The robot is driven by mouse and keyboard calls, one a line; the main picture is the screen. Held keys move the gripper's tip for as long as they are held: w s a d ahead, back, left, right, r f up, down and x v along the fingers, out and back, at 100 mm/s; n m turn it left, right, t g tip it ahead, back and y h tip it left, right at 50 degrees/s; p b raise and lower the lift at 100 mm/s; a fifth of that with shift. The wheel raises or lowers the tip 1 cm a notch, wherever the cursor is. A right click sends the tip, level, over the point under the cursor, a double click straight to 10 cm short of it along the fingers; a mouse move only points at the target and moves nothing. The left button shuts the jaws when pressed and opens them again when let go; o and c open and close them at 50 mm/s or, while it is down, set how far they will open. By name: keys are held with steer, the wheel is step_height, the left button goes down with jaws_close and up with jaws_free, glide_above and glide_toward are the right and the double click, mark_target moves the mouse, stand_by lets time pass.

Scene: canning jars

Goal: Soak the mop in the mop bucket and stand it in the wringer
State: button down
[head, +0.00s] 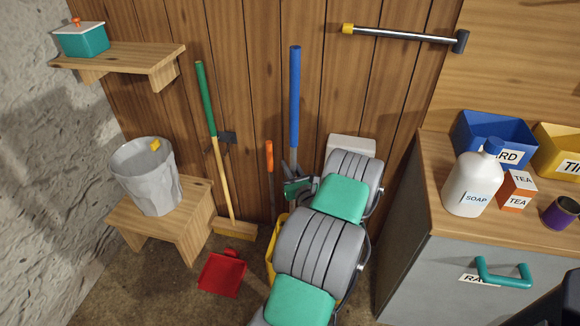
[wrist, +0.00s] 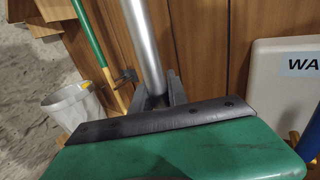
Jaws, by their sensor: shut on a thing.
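The mop (head: 295,100) stands nearly upright by the plank wall, with a blue upper handle and a grey metal shaft. My gripper (head: 291,172) is shut on the shaft just below the blue part. In the wrist view the silver mop shaft (wrist: 145,50) rises between my dark fingers (wrist: 160,92). The mop's lower end is hidden behind my arm. The yellow mop bucket (head: 271,262) is on the floor, mostly covered by my arm; only parts of its edge show. I cannot see the wringer or whether the mop touches the bucket.
A broom (head: 222,170) leans on the wall at left, near a red dustpan (head: 222,273). A wooden bench (head: 195,225) holds a grey bin (head: 147,180). A cabinet (head: 440,270) with soap (head: 470,187) and boxes stands right. A white container (wrist: 285,95) marked "WA" is beside the wall.

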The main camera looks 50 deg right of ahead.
mark_target(295, 175)
steer(key=shift+f, duration=0.2)
steer(key=c, duration=1.3)
jaws_free()
steer(key=shift+o, duration=0.5)
steer(key=shift+f, duration=0.15)
steer(key=b+v, duration=0.2)
steer(key=v, duration=0.4)
steer(key=shift+s+b, duration=0.25)
steer(key=shift+b, duration=0.1)
steer(key=shift+s+a, duration=0.5)
steer(key=shift+s, duration=0.05)
